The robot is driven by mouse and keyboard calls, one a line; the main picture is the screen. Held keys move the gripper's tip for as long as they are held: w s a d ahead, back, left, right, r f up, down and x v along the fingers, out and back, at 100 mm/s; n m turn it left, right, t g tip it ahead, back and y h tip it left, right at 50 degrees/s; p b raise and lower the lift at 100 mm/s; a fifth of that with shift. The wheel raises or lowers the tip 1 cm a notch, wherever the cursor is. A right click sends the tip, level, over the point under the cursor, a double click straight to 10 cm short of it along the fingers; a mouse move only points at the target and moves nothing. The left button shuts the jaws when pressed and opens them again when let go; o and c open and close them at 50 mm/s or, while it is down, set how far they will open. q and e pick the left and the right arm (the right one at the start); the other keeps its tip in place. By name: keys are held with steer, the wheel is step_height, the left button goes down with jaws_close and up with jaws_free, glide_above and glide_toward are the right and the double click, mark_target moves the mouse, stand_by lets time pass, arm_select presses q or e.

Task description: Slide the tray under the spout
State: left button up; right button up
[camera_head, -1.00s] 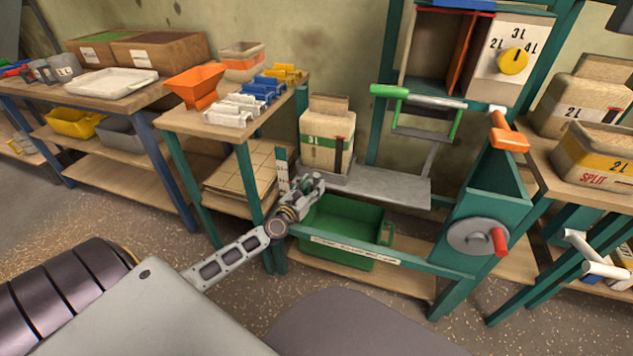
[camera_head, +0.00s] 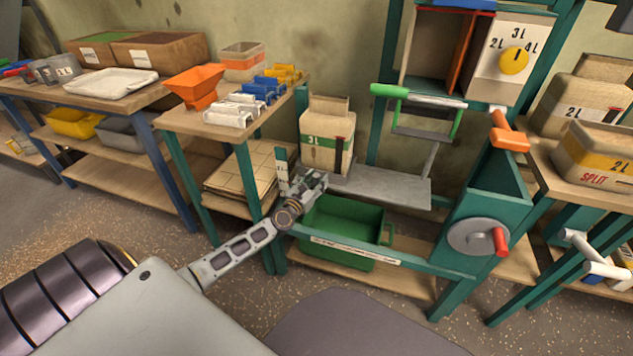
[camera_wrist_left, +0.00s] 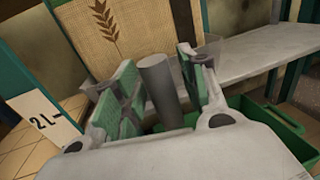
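The grey metal tray (camera_head: 385,187) lies level inside the green frame. A beige 3L bag (camera_head: 326,140) stands upright at its left end. In the left wrist view the bag's woven front (camera_wrist_left: 130,35) fills the upper left and the tray (camera_wrist_left: 262,48) runs off to the right. My left gripper (camera_head: 316,182) is in front of the bag. In the wrist view its green-padded fingers (camera_wrist_left: 165,90) are apart, either side of a grey upright post (camera_wrist_left: 161,92); contact is not clear. The spout itself is not clearly visible; a green-handled bar (camera_head: 425,100) hangs above the tray. My right gripper is not in view.
A green bin (camera_head: 345,222) sits below the tray behind a green crossbar (camera_head: 350,248). A crank wheel (camera_head: 478,237) is at the right. A 2L marker plate (camera_wrist_left: 45,120) stands left of the gripper.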

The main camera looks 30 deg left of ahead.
arm_select(q)
jaws_close()
steer(key=shift+d, duration=0.1)
